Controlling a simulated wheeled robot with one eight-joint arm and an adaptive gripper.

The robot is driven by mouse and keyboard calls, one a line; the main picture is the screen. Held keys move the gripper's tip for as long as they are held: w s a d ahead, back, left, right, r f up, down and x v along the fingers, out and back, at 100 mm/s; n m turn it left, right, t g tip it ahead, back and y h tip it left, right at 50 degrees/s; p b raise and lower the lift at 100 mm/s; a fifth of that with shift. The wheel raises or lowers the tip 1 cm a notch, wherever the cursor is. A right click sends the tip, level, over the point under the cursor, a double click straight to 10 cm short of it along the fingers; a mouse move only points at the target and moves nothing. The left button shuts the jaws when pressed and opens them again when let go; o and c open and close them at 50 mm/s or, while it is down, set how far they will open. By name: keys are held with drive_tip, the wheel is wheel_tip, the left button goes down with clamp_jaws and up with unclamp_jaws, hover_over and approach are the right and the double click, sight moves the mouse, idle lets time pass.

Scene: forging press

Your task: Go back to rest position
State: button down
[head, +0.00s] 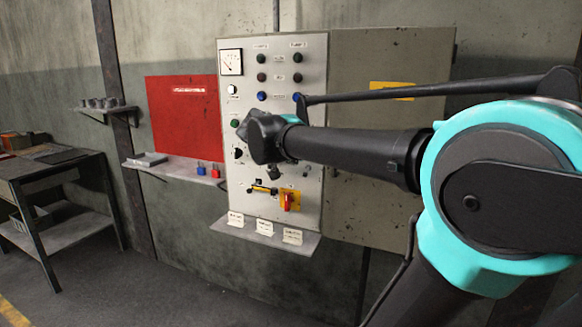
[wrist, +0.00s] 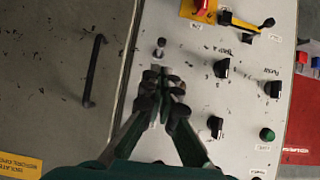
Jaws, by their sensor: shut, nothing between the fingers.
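My gripper (wrist: 172,82) is in the wrist view with its two dark fingers together and nothing seen between them. The fingertips are over the light control panel (wrist: 190,80), just below a small metal-and-black fitting (wrist: 160,45). I cannot tell whether they touch the panel. In the head view my dark wrist is in front of the middle of the control panel (head: 233,205) and hides some controls and the fingers.
A grey cabinet door (head: 385,170) with a black handle (wrist: 94,70) adjoins the panel. A ledge with cards (head: 265,238) juts out below. A red board (head: 182,118) and a shelf with padlocks (head: 175,170) are to the left. A workbench (head: 50,165) stands far left, with open floor in front.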

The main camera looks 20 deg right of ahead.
drive_tip(key=shift+s+a+r, duration=0.15)
drive_tip(key=shift+s, duration=0.1)
